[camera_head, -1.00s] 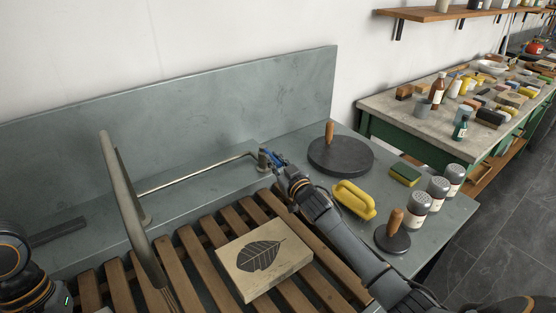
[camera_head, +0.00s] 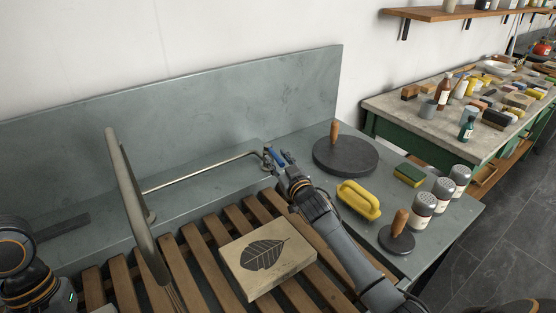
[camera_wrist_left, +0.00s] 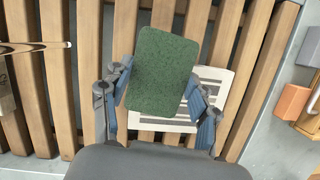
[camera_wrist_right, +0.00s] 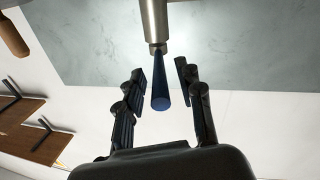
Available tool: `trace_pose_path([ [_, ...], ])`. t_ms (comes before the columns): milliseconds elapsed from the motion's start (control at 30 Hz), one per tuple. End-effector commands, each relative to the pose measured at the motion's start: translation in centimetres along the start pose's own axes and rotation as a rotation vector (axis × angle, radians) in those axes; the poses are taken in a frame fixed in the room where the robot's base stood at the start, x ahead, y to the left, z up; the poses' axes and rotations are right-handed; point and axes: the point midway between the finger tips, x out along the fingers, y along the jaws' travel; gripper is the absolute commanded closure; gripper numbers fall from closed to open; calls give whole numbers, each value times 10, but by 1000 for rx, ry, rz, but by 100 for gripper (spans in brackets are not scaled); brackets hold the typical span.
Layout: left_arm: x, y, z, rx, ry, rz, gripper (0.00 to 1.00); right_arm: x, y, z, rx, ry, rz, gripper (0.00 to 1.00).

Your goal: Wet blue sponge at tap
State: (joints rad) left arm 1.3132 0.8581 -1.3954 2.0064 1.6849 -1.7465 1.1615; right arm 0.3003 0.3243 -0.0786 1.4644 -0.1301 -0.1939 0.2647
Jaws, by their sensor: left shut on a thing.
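My left gripper (camera_wrist_left: 158,105) is shut on a sponge (camera_wrist_left: 163,70), seen in the left wrist view over wooden slats. The sponge shows a dark green face; no blue side is visible. My right gripper (camera_head: 280,156) is at the right end of the metal tap pipe (camera_head: 205,174) in the head view. In the right wrist view its fingers (camera_wrist_right: 160,85) are open, one on each side of a blue tapered handle (camera_wrist_right: 163,88) on a metal tap body (camera_wrist_right: 154,20). Gaps show between the handle and both fingers. No water is visible.
A leaf-printed block (camera_head: 268,262) lies on the slatted rack (camera_head: 205,262). A tall curved bar (camera_head: 130,195) rises at left. A round dark disc (camera_head: 350,160), yellow-handled tool (camera_head: 358,200), green-yellow sponge (camera_head: 409,175) and shakers (camera_head: 424,206) stand right of my right arm.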

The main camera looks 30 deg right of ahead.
Motion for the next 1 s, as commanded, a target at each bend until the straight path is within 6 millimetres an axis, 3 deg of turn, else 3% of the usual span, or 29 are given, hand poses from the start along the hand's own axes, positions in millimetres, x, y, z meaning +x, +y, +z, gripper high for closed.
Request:
trace_pose_path([
  [500,0,0,0,0,0,0,65,-66,-1,0,0,0,-1,64],
  [1000,-2,0,1,0,0,0,65,-73,0,-3,0,0,0,64],
])
